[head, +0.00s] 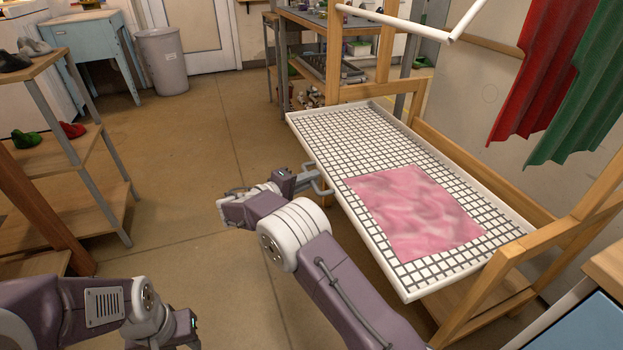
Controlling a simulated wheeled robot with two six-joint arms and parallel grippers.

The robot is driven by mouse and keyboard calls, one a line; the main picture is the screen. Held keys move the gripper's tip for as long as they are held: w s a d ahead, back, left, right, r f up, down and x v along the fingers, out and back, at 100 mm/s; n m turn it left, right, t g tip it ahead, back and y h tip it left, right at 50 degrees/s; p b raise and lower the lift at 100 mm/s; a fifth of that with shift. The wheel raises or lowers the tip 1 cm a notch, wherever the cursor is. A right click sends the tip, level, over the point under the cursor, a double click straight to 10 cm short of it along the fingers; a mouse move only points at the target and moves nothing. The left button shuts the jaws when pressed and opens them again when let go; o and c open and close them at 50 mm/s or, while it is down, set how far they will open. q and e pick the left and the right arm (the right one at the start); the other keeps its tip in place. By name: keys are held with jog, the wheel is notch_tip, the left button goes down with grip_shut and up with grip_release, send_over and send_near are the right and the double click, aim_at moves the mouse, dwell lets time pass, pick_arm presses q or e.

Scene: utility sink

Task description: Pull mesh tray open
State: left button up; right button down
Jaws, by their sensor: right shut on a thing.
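The mesh tray (310,130) is a long white frame with a dark grid, set in a wooden stand. A pink mottled sheet (415,210) lies flat on its nearer half. A small grey handle (326,190) sticks out from the tray's left long side. My right gripper (312,180) is at this handle, shut on it; the fingertips are small in the view. My left arm is at the bottom left, and its gripper (190,330) is low near the frame's bottom edge, apart from the tray. Its fingers do not show clearly.
The wooden stand (585,225) frames the tray at the right. A wooden shelf (95,170) stands at the left. A grey bin (162,60) and a blue table (80,40) are at the back. The floor left of the tray is clear.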

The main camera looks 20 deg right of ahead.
jog(key=c, duration=1.5)
grip_release()
jog(key=shift+o, duration=0.2)
jog(key=p+v, duration=0.4)
jog(key=v, duration=0.5)
jog(key=shift+p, duration=0.35)
